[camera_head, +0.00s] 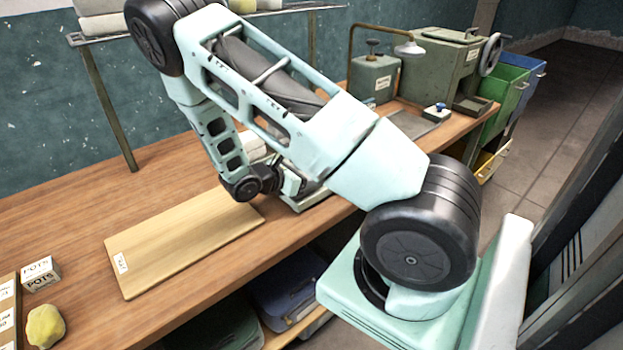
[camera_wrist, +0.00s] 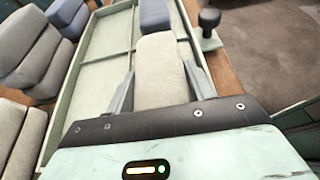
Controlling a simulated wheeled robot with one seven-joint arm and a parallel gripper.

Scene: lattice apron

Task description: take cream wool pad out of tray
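The cream wool pad (camera_wrist: 160,70) lies lengthwise between the two fingers of my gripper (camera_wrist: 160,75) in the wrist view. A finger runs along each long side, very close to it or touching; whether they press on it I cannot tell. The pad's near end is hidden by the gripper body. The pale green tray (camera_wrist: 68,105) is around and below it, with low walls and dividers. A blue-grey pad (camera_wrist: 153,14) lies just beyond the cream pad's far end. In the head view my gripper (camera_head: 292,185) is small and partly hidden, over the tray (camera_head: 308,200) at the bench's front edge.
Several grey pads (camera_wrist: 35,60) stand left of the tray. A black knob (camera_wrist: 209,18) is close on its right. A wooden board (camera_head: 185,245) lies on the bench, with clear wood behind it.

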